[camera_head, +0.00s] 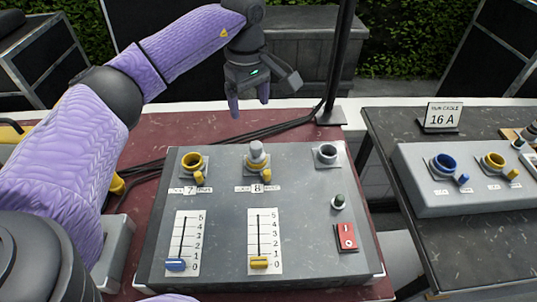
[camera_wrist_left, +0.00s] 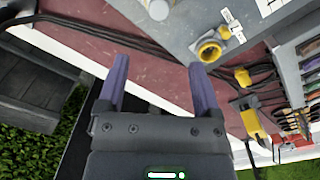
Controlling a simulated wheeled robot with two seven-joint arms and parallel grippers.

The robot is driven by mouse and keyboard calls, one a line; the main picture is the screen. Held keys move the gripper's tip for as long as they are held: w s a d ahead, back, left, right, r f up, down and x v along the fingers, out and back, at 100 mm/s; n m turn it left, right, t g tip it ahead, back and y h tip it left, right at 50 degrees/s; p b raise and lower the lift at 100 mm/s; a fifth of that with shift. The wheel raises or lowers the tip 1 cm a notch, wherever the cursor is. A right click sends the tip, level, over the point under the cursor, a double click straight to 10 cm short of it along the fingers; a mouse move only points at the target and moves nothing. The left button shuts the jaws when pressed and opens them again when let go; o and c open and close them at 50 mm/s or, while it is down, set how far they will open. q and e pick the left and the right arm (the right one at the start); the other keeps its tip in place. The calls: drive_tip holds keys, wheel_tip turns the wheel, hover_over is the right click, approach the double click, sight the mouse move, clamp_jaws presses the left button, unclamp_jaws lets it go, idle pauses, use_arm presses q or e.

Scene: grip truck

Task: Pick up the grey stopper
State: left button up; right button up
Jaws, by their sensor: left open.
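The grey stopper (camera_head: 257,152) sits upright in the yellow-rimmed socket labelled 8, at the back middle of the grey control box (camera_head: 215,225). What looks like the stopper (camera_wrist_left: 158,9) also shows at the top edge of the left wrist view, partly cut off. My left gripper (camera_head: 248,104) is open and empty, its fingers pointing down behind the box's back edge, apart from the stopper. Its two purple fingers (camera_wrist_left: 158,68) are spread wide in the left wrist view. My right gripper is not in view.
The box also carries an open yellow socket (camera_head: 192,160) labelled 7, a grey socket (camera_head: 326,154), two sliders and a red switch (camera_head: 346,237). Black cables (camera_head: 285,128) run behind it to a dark pole. A second box (camera_head: 470,180) stands on the right table.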

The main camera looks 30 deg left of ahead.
sight(256, 144)
use_arm(q)
drive_tip(key=f, duration=0.4)
drive_tip(key=f+b, duration=0.1)
drive_tip(key=f, duration=0.2)
drive_tip(key=d+f, duration=0.1)
drive_tip(key=f, duration=0.3)
drive_tip(key=shift+f+b, duration=0.3)
drive_tip(key=shift+b, duration=0.1)
clamp_jaws()
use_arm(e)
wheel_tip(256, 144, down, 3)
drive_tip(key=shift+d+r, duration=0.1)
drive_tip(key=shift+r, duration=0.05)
